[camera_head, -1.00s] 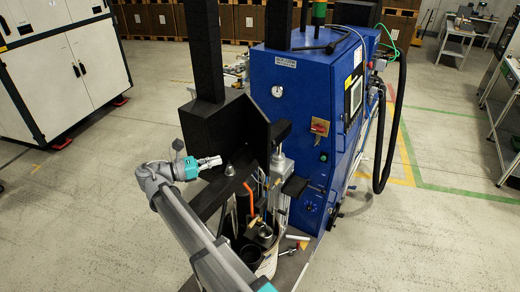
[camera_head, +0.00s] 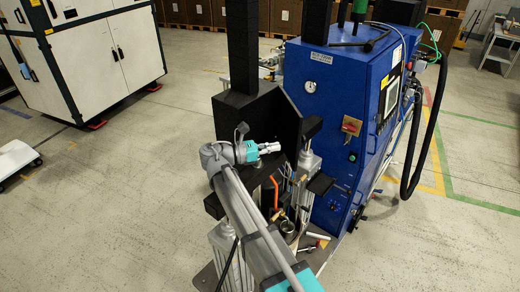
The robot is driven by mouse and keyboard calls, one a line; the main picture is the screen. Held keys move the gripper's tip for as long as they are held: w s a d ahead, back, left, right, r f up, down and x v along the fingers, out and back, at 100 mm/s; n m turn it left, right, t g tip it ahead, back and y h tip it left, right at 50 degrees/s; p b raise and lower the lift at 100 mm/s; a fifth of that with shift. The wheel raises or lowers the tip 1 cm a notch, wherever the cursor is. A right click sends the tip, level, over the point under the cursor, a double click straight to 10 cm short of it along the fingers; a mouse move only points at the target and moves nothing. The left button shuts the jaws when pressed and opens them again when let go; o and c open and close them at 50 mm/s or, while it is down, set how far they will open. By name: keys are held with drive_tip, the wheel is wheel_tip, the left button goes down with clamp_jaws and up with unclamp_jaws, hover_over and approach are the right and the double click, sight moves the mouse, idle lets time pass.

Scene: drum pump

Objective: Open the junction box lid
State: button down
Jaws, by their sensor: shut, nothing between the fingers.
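My gripper (camera_head: 274,148) is at the end of my grey and teal arm, left of the blue cabinet (camera_head: 335,75) and in front of the black metal bracket (camera_head: 253,106) on the pump frame. It is small in the picture; it looks closed, with nothing visible held. I cannot tell whether it touches the bracket behind it. I cannot make out for certain which part is the junction box or its lid. The blue cabinet has a gauge (camera_head: 310,86) and a red-and-yellow switch (camera_head: 351,126) on its near face.
The pump's cylinder (camera_head: 302,188) and an orange hose (camera_head: 274,192) stand below and near my gripper. My arm hides much of the pump base. A black hose (camera_head: 409,186) hangs at the cabinet's right. Open floor lies to the left, before a white cabinet (camera_head: 88,65).

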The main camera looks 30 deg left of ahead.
sight(295, 144)
drive_tip(key=shift+x, duration=2.5)
drive_tip(key=shift+d, duration=0.1)
